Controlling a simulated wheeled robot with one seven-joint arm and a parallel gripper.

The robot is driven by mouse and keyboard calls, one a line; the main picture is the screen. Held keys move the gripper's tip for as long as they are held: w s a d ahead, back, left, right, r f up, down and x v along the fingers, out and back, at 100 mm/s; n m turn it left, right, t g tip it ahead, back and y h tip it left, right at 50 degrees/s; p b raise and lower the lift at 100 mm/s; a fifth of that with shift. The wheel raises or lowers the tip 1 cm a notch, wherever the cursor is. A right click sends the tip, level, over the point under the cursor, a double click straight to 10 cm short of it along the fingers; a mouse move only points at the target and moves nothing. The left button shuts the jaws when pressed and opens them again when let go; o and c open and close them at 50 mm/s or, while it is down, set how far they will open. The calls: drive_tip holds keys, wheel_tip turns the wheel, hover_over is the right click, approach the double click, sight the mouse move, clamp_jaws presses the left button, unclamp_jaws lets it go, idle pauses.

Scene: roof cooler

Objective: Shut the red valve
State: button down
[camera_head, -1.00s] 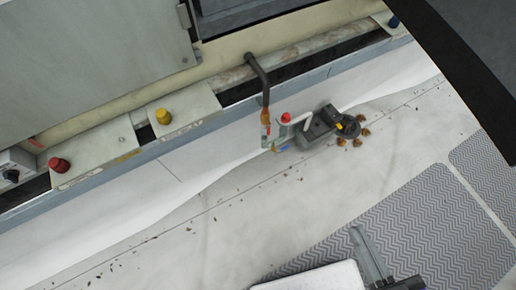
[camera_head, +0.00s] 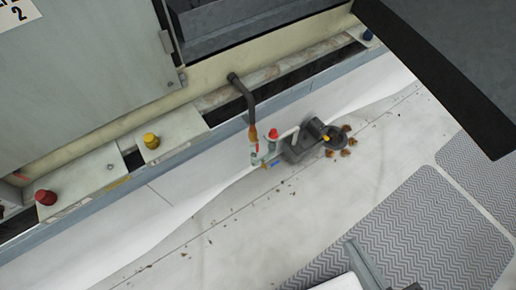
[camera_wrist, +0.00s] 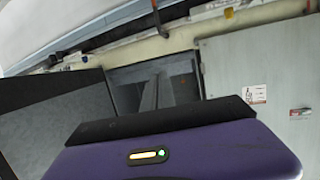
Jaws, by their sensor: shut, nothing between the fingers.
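A red knob (camera_head: 45,197), which looks like the red valve, stands on a pale plate at the lower left of the head view. Whether it is open or shut cannot be told. A smaller red cap (camera_head: 273,133) tops a white and orange fitting near the middle, by a bent pipe. No fingers of my gripper can be made out in either view. The wrist view looks over a purple casing towards a grey cabinet (camera_wrist: 258,65), and the red knob is not clear there.
A yellow knob (camera_head: 151,141) and a blue knob (camera_head: 369,35) stand along the same ledge. The bent pipe (camera_head: 243,95) sticks out over the pale floor. A dark grey device (camera_head: 302,145) lies beside it among brown leaves. The pale floor (camera_head: 240,235) in front is mostly clear.

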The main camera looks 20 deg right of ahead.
idle(0.3)
drive_tip(key=c, duration=1.8)
unclamp_jaws()
drive_tip(key=shift+f, duration=0.1)
drive_tip(key=shift+c, duration=0.2)
drive_tip(key=o, duration=0.4)
drive_tip(key=shift+m+t+h, duration=0.4)
drive_tip(key=shift+t, duration=0.2)
drive_tip(key=w+f+b, duration=0.2)
drive_tip(key=b, duration=0.1)
drive_tip(key=w+f+b, duration=0.1)
drive_tip(key=f+b, duration=0.1)
drive_tip(key=shift+w+d, duration=0.2)
drive_tip(key=shift+d, duration=0.05)
drive_tip(key=n+t+b, duration=0.1)
drive_tip(key=t+b, duration=0.2)
drive_tip(key=b, duration=2.4)
approach(257, 145)
wheel_tip(257, 145, up, 3)
drive_tip(key=d, duration=0.3)
wheel_tip(257, 145, down, 6)
drive_tip(key=a+g+y, duration=0.1)
drive_tip(key=a+y, duration=0.1)
drive_tip(key=w+b, duration=0.5)
drive_tip(key=w, duration=0.3)
drive_tip(key=shift+r+n, duration=0.3)
drive_tip(key=shift+r, duration=0.1)
drive_tip(key=shift+w, duration=0.15)
